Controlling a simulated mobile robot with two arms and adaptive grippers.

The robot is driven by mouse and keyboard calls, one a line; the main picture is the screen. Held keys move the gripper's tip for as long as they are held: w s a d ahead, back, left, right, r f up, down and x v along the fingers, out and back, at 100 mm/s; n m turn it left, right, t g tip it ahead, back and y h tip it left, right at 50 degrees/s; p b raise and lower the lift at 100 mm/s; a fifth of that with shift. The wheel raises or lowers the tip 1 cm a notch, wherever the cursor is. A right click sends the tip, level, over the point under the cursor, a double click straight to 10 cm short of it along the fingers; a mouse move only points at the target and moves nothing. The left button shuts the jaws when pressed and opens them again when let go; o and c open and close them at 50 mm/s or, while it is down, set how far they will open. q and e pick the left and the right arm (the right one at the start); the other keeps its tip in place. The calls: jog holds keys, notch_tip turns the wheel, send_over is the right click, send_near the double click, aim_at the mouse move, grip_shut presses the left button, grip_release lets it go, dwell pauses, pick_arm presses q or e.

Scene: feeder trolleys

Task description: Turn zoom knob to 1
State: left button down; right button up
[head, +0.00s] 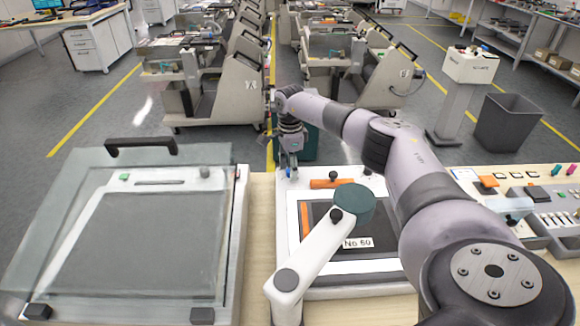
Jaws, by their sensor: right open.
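A white-framed unit (288,250) with a dark panel labelled No 60 stands on the bench in the middle. A white jointed arm (312,258) with a dark green round head (355,204) reaches over it. A small dark knob (336,215) shows beside this head, and another knob (333,175) at the unit's back edge. My right gripper (291,171) points down at the unit's back left corner. It is open, with nothing seen between its fingers; contact is unclear. My left gripper is not in view.
A lidded glass-topped unit (150,250) with a black handle stands at the left. An orange piece (325,184) lies at the middle unit's back edge. Trays of small parts (535,200) are at the right. Feeder trolleys (215,85) stand beyond on the floor.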

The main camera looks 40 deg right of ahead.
jog(key=shift+c, duration=0.6)
grip_shut()
jog(key=shift+r+m, duration=0.1)
jog(key=shift+m, duration=0.3)
jog(key=shift+m+p, duration=0.45)
jog(key=shift+m, duration=0.55)
jog(key=m+p, duration=0.1)
jog(key=m, duration=0.2)
jog(key=m+p, duration=0.1)
jog(key=m, duration=0.5)
jog(key=shift+w+p, duration=0.1)
jog(key=shift+p, duration=0.2)
